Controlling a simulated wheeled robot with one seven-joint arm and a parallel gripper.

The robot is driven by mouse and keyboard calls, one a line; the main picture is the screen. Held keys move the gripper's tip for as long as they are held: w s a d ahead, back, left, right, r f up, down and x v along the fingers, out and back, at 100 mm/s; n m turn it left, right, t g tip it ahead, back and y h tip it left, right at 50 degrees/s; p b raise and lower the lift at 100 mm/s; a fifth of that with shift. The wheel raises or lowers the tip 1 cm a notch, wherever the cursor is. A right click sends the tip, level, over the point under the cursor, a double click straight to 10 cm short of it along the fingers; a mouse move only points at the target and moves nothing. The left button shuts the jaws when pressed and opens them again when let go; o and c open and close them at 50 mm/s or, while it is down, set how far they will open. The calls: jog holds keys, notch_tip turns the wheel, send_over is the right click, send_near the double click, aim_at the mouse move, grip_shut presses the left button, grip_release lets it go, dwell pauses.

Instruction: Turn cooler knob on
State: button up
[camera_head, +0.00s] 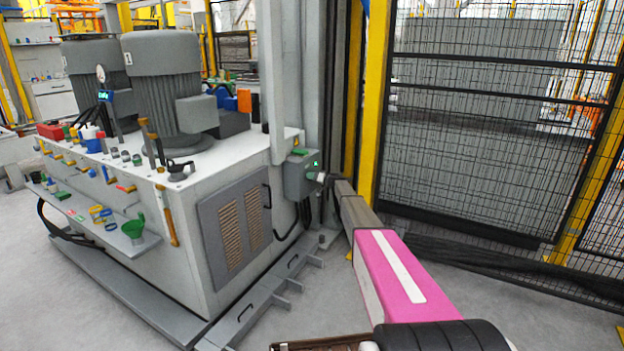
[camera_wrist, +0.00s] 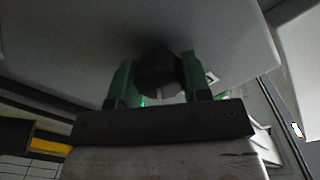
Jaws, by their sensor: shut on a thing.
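The cooler knob (camera_wrist: 159,74) is a dark round knob on the face of a grey control box (camera_wrist: 80,40) in the wrist view. My gripper (camera_wrist: 160,85) has its two green fingers on either side of the knob and is shut on it. A light pointer mark shows on the knob's lower part, and a green glow shows beside the left finger. In the head view the grey control box (camera_head: 300,176) is mounted at the right end of the white machine, with a small green light on it. My gripper (camera_head: 321,177) is at the box's front right; the knob is hidden there.
The white machine (camera_head: 200,190) carries two large grey motors and several valves and small items. A grey column (camera_head: 325,80) stands behind the box. A yellow post (camera_head: 375,100) and black mesh fence (camera_head: 480,130) stand on the right. A grey floor rail (camera_head: 265,295) runs along the machine's base.

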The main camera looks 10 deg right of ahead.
jog(key=m, duration=0.4)
jog(key=shift+m, duration=2.2)
jog(key=shift+d, duration=0.1)
jog(key=o, duration=0.9)
jog(key=v, duration=1)
jog(key=shift+s+d, duration=0.1)
jog(key=shift+d, duration=0.25)
jog(key=shift+s, duration=0.1)
